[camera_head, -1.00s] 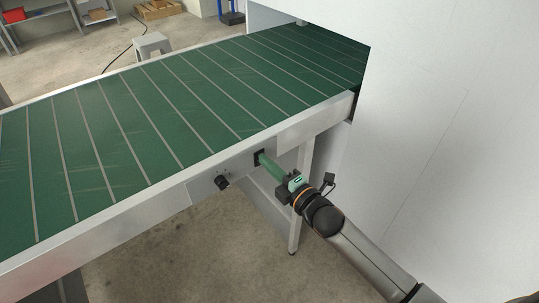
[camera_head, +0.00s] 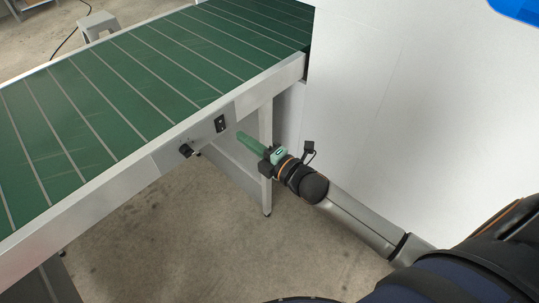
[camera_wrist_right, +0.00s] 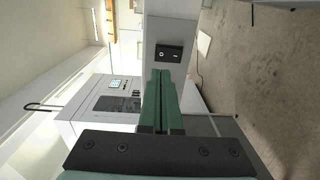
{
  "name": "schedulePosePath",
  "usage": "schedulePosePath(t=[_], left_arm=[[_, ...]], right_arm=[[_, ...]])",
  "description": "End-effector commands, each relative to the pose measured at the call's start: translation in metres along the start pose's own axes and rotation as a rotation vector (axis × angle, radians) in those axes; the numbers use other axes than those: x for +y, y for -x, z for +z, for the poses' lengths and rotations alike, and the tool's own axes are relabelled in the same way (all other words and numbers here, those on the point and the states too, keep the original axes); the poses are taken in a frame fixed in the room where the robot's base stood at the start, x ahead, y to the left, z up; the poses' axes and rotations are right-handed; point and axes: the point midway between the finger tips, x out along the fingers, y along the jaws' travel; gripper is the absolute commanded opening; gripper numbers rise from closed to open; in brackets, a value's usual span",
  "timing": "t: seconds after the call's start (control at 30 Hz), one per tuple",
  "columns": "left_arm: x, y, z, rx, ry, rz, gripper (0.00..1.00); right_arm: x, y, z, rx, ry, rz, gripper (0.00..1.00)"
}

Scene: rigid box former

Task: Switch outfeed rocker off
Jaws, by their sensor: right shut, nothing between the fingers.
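The outfeed rocker (camera_head: 220,123) is a small black switch on the silver side rail of the green conveyor. In the right wrist view the rocker (camera_wrist_right: 168,53) faces me with light marks on it; I cannot tell which side is pressed in. My right gripper (camera_head: 240,136), with green fingers, is shut and empty. Its tips point at the rail, a short gap away from the rocker. In the wrist view the fingertips (camera_wrist_right: 161,75) sit just below the rocker. My left gripper is not in view.
The conveyor (camera_head: 130,85) runs into a large white housing (camera_head: 385,80). A conveyor leg (camera_head: 266,150) stands behind my right gripper. The floor below is open.

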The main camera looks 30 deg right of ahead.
Motion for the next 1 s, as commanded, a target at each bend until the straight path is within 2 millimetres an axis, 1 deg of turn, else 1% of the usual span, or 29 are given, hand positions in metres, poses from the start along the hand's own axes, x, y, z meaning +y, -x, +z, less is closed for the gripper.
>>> schedulePosePath(t=[0.03,0.2,0.3,0.4,0.6,1.0], left_arm=[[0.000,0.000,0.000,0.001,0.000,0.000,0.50],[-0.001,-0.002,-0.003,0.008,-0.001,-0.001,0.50],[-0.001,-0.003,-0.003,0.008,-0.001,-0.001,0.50],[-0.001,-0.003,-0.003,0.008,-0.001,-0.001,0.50],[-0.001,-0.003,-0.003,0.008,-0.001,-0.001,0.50],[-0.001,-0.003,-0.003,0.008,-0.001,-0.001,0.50]], right_arm=[[-0.001,0.011,0.000,-0.001,0.000,-0.002,0.00],[0.000,0.041,0.000,0.000,0.000,-0.003,0.00],[0.001,0.054,0.000,-0.001,0.000,-0.003,0.00],[0.002,0.063,0.000,-0.001,0.000,-0.002,0.00],[0.003,0.071,0.000,0.000,0.000,0.000,0.00],[0.003,0.071,0.000,0.000,0.001,0.000,0.00]])
